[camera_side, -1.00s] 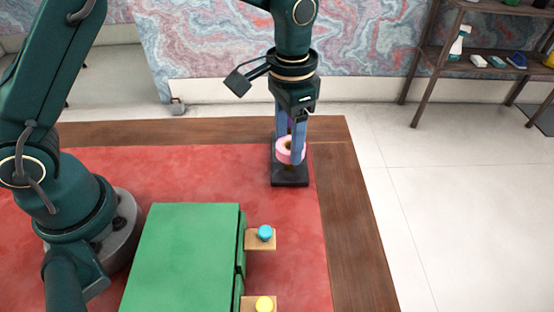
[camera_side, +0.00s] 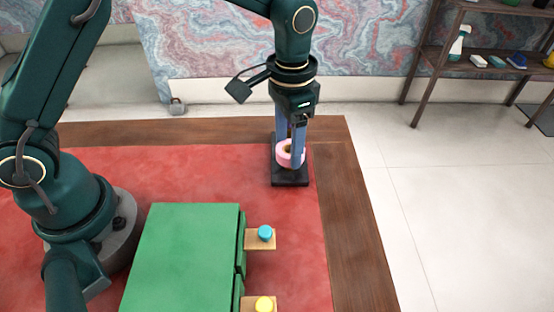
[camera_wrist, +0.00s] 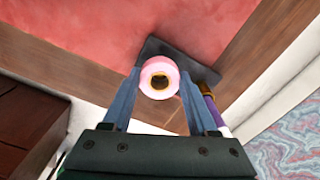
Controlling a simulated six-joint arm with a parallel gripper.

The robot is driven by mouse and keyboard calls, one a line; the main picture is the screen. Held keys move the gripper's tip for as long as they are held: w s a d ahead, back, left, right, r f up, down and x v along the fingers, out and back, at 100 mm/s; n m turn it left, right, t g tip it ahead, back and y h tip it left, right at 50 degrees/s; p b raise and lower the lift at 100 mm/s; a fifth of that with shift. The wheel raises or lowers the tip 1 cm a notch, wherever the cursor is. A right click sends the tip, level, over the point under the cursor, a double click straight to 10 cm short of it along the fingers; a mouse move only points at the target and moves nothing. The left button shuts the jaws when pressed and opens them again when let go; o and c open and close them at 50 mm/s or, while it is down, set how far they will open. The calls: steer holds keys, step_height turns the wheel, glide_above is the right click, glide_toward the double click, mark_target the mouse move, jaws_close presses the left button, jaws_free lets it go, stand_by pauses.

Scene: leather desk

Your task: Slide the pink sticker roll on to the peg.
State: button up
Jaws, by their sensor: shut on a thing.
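My gripper (camera_side: 291,156) points down over the black base plate (camera_side: 290,180) and is shut on the pink sticker roll (camera_side: 283,158). In the wrist view, the roll (camera_wrist: 150,66) sits between my fingertips (camera_wrist: 159,75), its pale face and brown-rimmed hole toward the camera. The black plate (camera_wrist: 156,46) shows behind it. The hole looks dark; I cannot tell whether a peg is inside. Any peg beneath the roll is hidden. A purple upright piece with a brown end (camera_wrist: 211,106) stands beside the right finger, apart from the roll.
The desk's wooden right edge (camera_side: 345,220) is near the plate. The red mat (camera_side: 290,230) is clear just in front of the plate.

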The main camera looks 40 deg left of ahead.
steer(key=shift+f, duration=1.4)
stand_by(0.4)
steer(key=o, duration=1.4)
steer(key=shift+r, duration=0.1)
steer(key=shift+r, duration=3.9)
